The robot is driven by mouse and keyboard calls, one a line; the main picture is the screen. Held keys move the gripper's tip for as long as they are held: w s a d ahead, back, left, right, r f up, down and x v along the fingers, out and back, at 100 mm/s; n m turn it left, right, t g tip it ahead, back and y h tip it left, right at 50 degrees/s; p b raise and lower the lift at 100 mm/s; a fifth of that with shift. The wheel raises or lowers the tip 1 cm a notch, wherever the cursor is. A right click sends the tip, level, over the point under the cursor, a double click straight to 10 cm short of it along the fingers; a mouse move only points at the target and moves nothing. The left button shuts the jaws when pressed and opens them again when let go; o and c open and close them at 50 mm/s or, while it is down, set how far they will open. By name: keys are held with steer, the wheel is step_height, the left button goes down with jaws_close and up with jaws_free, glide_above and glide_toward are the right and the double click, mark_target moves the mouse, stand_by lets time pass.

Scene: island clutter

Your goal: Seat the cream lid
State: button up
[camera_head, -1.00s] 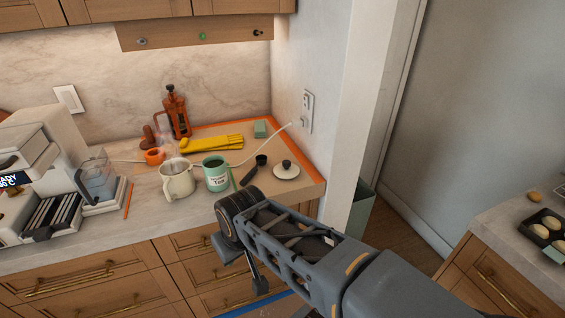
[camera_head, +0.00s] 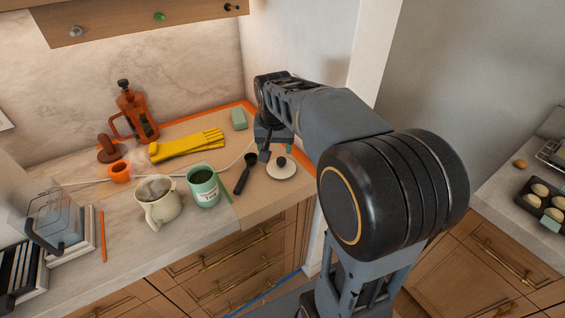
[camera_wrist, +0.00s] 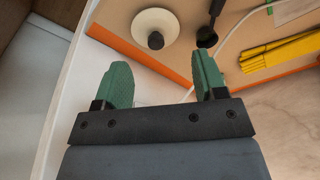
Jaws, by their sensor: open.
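The cream lid (camera_head: 281,170) with its dark knob lies flat on the right end of the counter. It also shows in the wrist view (camera_wrist: 155,22), ahead of my fingertips. My gripper (camera_head: 276,146) is at the back of the lid in the head view. In the wrist view my gripper (camera_wrist: 163,75) has its green fingers spread, with nothing between them. An uncovered cream mug (camera_head: 157,205) with a handle stands farther left, steam above it. An uncovered mint-green mug (camera_head: 203,188) with a label stands between the cream mug and the lid.
A dark scoop (camera_head: 244,172) lies just left of the lid. Yellow gloves (camera_head: 187,146), a green block (camera_head: 239,119), an orange press (camera_head: 137,114) and a small orange cup (camera_head: 120,172) are farther back. A pale cord (camera_wrist: 232,40) crosses the counter. The wall bounds the right side.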

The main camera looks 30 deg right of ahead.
steer(key=m, duration=0.2)
glide_toward(281, 159)
steer(key=shift+g, duration=0.4)
steer(key=f, duration=0.2)
steer(key=w+f+p, duration=0.1)
steer(key=f, duration=0.1)
steer(key=shift+w, duration=0.1)
steer(key=shift+w+d+f+p, duration=0.1)
steer(key=shift+f+p, duration=0.15)
steer(key=shift+f, duration=0.75)
steer(key=shift+d+f+p, duration=0.15)
steer(key=shift+f+p, duration=0.05)
steer(key=shift+f, duration=0.85)
steer(key=shift+w+d+f+p, duration=0.1)
steer(key=shift+f+p, duration=0.15)
steer(key=shift+f, duration=0.75)
steer(key=shift+c, duration=0.4)
steer(key=c, duration=1)
steer(key=shift+r, duration=0.15)
